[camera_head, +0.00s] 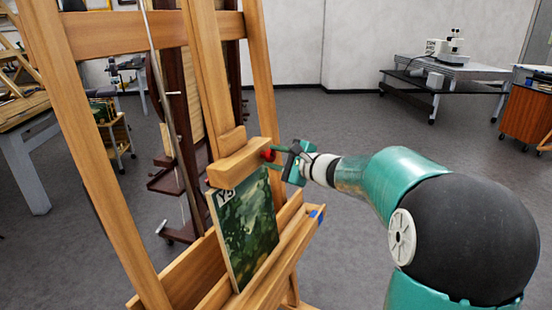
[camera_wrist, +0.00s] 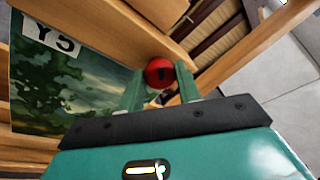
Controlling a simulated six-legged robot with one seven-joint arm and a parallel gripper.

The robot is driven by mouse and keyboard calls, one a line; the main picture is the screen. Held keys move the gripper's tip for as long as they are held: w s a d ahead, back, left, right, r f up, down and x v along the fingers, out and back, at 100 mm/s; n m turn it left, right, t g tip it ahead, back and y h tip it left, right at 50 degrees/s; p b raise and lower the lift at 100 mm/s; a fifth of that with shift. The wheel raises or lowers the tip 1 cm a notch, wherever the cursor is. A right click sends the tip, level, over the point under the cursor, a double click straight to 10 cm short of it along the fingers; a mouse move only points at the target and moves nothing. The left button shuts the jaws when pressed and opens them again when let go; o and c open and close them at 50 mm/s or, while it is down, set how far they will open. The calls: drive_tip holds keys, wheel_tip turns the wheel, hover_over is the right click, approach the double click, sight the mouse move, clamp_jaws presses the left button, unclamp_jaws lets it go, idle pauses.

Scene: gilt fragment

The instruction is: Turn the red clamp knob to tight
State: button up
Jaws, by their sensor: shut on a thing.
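The red clamp knob (camera_head: 267,155) sits on the right end of the wooden clamp block (camera_head: 238,163) of an easel. My gripper (camera_head: 276,156) reaches it from the right. In the wrist view the red knob (camera_wrist: 159,72) lies between the two green fingers of my gripper (camera_wrist: 160,80), which are shut on it. A dark mark shows on the knob's face. The block bears on the top edge of a green landscape painting (camera_head: 245,230) with a "Y5" label, also seen in the wrist view (camera_wrist: 60,85).
The easel's wooden ledge (camera_head: 285,250) with a small blue piece runs below the painting. A darker easel (camera_head: 165,182) stands behind. A worktable (camera_head: 25,125) is at left, a bench with a microscope (camera_head: 450,70) at back right. The floor between is clear.

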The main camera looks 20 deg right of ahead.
drive_tip(key=m, duration=0.3)
drive_tip(key=m+g, duration=0.1)
drive_tip(key=shift+r, duration=0.25)
drive_tip(key=m, duration=0.4)
drive_tip(key=shift+w+g, duration=0.1)
drive_tip(key=shift+g, duration=0.3)
drive_tip(key=shift+m, duration=0.3)
drive_tip(key=o, duration=1)
drive_tip(key=shift+c, duration=0.2)
drive_tip(key=shift+d, duration=0.1)
drive_tip(key=v, duration=1.4)
drive_tip(key=shift+a+r, duration=0.15)
drive_tip(key=shift+a, duration=0.05)
